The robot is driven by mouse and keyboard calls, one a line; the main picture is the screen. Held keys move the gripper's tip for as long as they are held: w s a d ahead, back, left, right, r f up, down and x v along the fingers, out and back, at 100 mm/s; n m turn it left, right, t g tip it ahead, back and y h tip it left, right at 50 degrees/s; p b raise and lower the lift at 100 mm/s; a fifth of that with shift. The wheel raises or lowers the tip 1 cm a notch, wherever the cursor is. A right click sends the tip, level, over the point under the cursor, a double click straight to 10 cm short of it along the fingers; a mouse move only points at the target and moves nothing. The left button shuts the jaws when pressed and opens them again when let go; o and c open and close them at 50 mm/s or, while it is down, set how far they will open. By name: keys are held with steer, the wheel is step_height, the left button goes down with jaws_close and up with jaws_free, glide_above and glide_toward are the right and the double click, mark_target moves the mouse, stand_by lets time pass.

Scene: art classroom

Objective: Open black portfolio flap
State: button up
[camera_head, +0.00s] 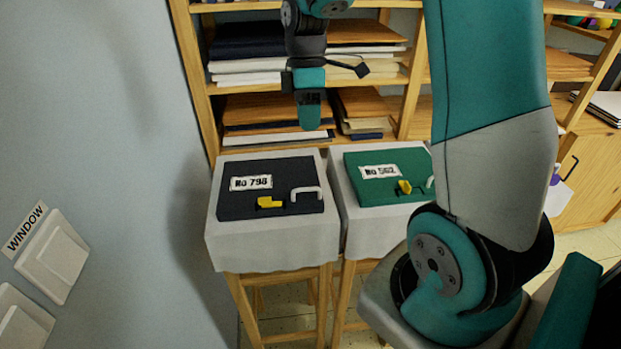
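The black portfolio (285,178) lies flat and closed on the left cloth-covered stool. It has a white label (251,182) reading "No 798", a yellow latch (270,203) and a white handle (307,192) at its near edge. My gripper (311,124) points down and appears above or behind the far edge of the portfolio, with no visible contact. I see it from one side, so the gap between its fingers does not show. Nothing is visibly held.
A green portfolio (405,164) lies on the stool to the right, partly hidden by my arm. Wooden shelves (408,95) with stacked papers and boards stand behind. The wall with light switches (52,256) is close on the left.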

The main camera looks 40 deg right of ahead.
steer(key=p, duration=0.2)
glide_above(310, 181)
steer(key=s+a, duration=0.4)
steer(key=f, duration=1.4)
steer(key=shift+s+f, duration=0.15)
steer(key=shift+s, duration=0.05)
jaws_close()
